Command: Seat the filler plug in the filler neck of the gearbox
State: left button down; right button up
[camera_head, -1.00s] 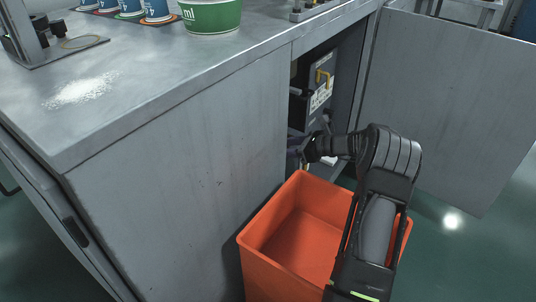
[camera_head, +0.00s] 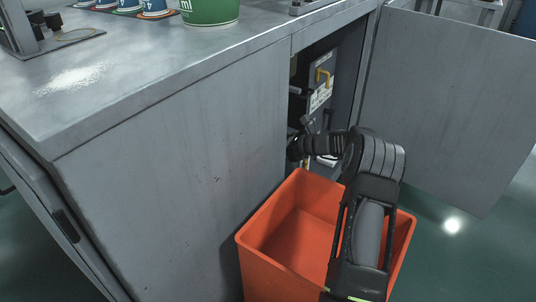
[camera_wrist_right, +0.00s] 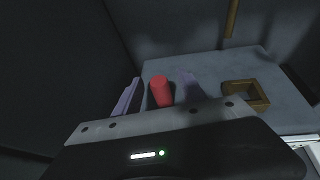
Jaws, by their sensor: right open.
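In the right wrist view a red cylinder (camera_wrist_right: 160,91), which looks like the filler plug, stands on a grey surface. My right gripper (camera_wrist_right: 162,78) is open, with its two purple fingers on either side of the red cylinder. Whether they touch it I cannot tell. A brown square rim with a dark hollow (camera_wrist_right: 245,95) lies to the right on the same surface; I cannot tell whether it is the filler neck. In the head view a dark box with a yellow handle and labels (camera_head: 319,85) is inside the cabinet, possibly the gearbox. My right gripper is hidden there behind the cabinet's side. My left gripper is out of view.
An orange bin (camera_head: 272,228) stands on the floor under my right arm. The cabinet's grey side panel (camera_head: 175,175) borders the opening on the left, the open door (camera_head: 455,100) on the right. Cups and a green tub (camera_head: 211,10) stand on the counter.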

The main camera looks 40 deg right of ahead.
dwell(0.4)
grip_shut()
dwell(0.4)
